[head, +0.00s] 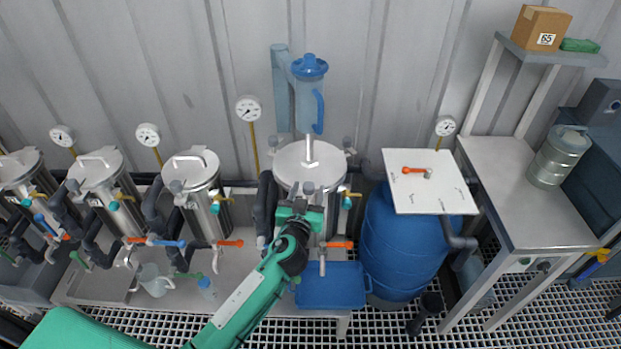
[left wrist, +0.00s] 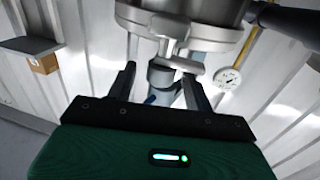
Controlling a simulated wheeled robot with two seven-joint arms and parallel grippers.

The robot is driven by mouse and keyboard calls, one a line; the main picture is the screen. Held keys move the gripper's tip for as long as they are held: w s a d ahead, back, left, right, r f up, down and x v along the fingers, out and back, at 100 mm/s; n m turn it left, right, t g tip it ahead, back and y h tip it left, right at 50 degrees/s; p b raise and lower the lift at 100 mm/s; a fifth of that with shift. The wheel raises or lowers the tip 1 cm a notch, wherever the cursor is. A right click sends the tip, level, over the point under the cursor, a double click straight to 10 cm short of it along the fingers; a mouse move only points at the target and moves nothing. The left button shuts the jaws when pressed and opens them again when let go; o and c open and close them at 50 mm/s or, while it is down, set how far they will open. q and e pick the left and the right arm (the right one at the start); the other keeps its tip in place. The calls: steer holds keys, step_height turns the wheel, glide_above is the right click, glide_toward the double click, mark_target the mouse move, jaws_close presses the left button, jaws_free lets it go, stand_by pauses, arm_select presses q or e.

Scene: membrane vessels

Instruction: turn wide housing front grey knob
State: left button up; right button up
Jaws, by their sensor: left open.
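The wide housing (head: 293,158) is the large steel vessel with a flat lid and a bar handle at the middle of the head view. Its front grey knob (head: 308,187) shows at the lid's front rim, just beyond my left gripper (head: 298,207). In the left wrist view the housing (left wrist: 215,35) fills the top, and the grey knob (left wrist: 180,65) is a T-shaped piece by the fingertips. My left gripper (left wrist: 163,80) is open, with its fingers spread toward the knob. I cannot tell whether they touch it. My right gripper is not in view.
Narrower steel housings (head: 205,185) stand left, with valves and hoses. A blue barrel (head: 400,255) with a white board (head: 420,175) stands right. A gauge (head: 248,109) stands behind left.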

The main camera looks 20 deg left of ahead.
mark_target(310, 183)
arm_select(q)
steer(key=shift+w+a+p, duration=0.2)
steer(key=shift+w+p, duration=0.15)
steer(key=shift+w, duration=1.6)
steer(key=shift+c, duration=0.2)
steer(key=c, duration=0.9)
